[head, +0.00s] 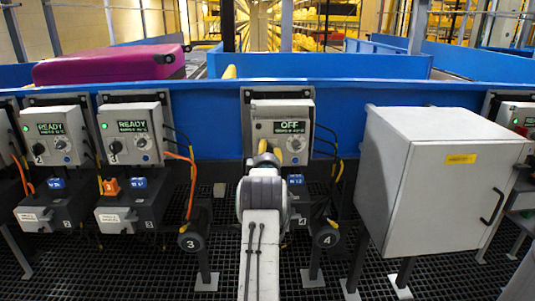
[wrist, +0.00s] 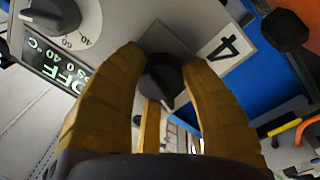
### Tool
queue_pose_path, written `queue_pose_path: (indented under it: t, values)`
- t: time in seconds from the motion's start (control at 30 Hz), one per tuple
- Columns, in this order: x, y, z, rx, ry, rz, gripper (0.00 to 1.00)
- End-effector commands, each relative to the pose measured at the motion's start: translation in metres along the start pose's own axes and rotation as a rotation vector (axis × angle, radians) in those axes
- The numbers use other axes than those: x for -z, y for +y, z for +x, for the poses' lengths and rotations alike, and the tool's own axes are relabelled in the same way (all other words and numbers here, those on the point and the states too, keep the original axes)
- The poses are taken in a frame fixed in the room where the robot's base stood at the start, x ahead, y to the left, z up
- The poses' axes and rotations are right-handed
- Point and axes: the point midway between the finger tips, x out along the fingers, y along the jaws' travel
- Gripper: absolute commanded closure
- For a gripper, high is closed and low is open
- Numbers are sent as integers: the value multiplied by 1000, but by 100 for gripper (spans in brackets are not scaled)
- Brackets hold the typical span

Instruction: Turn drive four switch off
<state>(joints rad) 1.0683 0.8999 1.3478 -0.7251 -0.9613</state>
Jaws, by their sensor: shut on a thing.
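The drive four control box (head: 262,112) stands in the middle of the head view, and its display (head: 290,126) reads OFF. The display also reads OFF in the wrist view (wrist: 62,72), rotated. The black drive four switch (wrist: 163,75) sits beside the label "4" (wrist: 225,47). My gripper's yellow fingers (wrist: 163,65) are shut on the switch, one on each side. In the head view my gripper (head: 267,152) is at the box's lower left front and hides the switch.
Drive three's box (head: 131,112) and drive two's box (head: 52,122) on the left read READY with green lights. A large grey cabinet (head: 430,185) stands close on the right. A blue conveyor wall (head: 360,95) runs behind. A dial (wrist: 75,20) is near the left finger.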

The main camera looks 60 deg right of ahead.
Motion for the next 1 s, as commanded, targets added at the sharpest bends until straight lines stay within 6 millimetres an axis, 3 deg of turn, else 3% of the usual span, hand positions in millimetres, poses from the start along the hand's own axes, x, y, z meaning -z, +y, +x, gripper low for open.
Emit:
queue_pose_path:
  t: [0.2, 0.23, 0.5, 1.0]
  values:
    - [-6, -5, -1, 12, -11, 0, 92]
    - [-6, -5, -1, 12, -11, 0, 58]
    - [-4, -3, 0, 7, -7, 0, 34]
    - [-1, -1, -8, 4, -3, 0, 32]
